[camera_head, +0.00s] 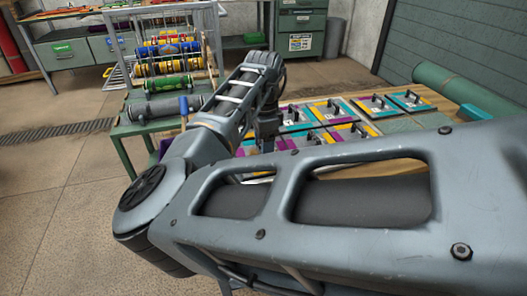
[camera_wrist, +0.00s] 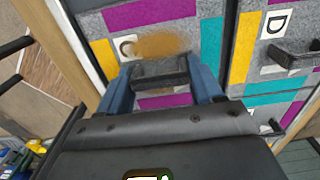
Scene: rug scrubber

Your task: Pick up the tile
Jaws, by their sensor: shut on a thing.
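A grey carpet-like tile (camera_wrist: 188,32) with purple, teal and yellow patches fills the middle of the wrist view. It carries a "C" label and a brown stain (camera_wrist: 162,42). My gripper (camera_wrist: 160,78) has its blue fingers on either side of the tile's black bar handle and is shut on it. Part of the tile is hidden behind the gripper body. In the head view the gripper end is mostly hidden by my arm, near the rows of tiles. I cannot tell there whether the held tile is raised.
A "D" tile (camera_wrist: 277,88) with its own handle lies just right of the held one. Several similar handled tiles (camera_head: 408,100) lie on the table at right. A green roll (camera_head: 455,87) lies beyond them. A rack of colourful rollers (camera_head: 168,55) stands at back left. Floor at left is clear.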

